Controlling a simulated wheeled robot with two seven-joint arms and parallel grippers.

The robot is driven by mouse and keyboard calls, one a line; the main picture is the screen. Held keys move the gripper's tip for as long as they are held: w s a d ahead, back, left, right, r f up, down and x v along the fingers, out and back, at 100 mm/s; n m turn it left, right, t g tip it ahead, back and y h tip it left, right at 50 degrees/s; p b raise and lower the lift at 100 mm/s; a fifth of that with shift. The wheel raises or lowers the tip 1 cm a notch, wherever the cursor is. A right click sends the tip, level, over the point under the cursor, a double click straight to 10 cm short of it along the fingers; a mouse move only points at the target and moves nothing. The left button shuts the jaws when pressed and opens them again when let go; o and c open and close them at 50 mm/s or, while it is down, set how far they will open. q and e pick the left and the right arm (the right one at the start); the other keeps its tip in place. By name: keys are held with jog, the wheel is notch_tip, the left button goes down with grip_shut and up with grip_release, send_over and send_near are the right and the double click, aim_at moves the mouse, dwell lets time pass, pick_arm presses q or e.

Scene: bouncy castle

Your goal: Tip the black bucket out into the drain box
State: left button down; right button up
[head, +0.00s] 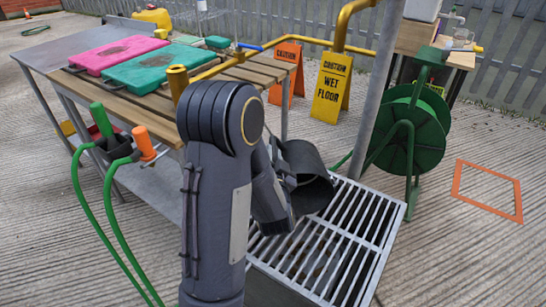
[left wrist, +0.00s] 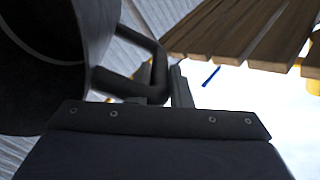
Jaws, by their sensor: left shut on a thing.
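The black bucket (head: 308,170) hangs in the air above the left back part of the drain box, whose grey slatted grate (head: 345,235) is set low. The bucket is tilted, not upright. My left gripper (head: 281,163) is beside it, partly hidden by my own arm. In the left wrist view the bucket (left wrist: 100,35) fills the upper left, with its dark mouth partly showing. There my left gripper (left wrist: 168,80) is shut on the bucket's side handle (left wrist: 135,85). Whether anything is in or leaving the bucket cannot be told. My right gripper is not in view.
A slatted wooden table (head: 250,78) with a pink board (head: 115,55) and a green board (head: 160,68) stands behind my left arm. A grey post and a green hose reel (head: 410,135) stand beside the grate. Yellow (head: 331,88) and orange (head: 286,68) caution signs stand behind.

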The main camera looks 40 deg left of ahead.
pick_arm(q)
jog(key=shift+s+d+t+y+b, duration=0.45)
jog(key=shift+s+d+b, duration=0.2)
jog(key=shift+b, duration=0.55)
jog(key=shift+s+d+r+b, duration=0.15)
jog(key=shift+s+b, duration=0.1)
jog(key=shift+b, duration=0.15)
jog(key=shift+d+r, duration=0.1)
jog(key=shift+r, duration=0.05)
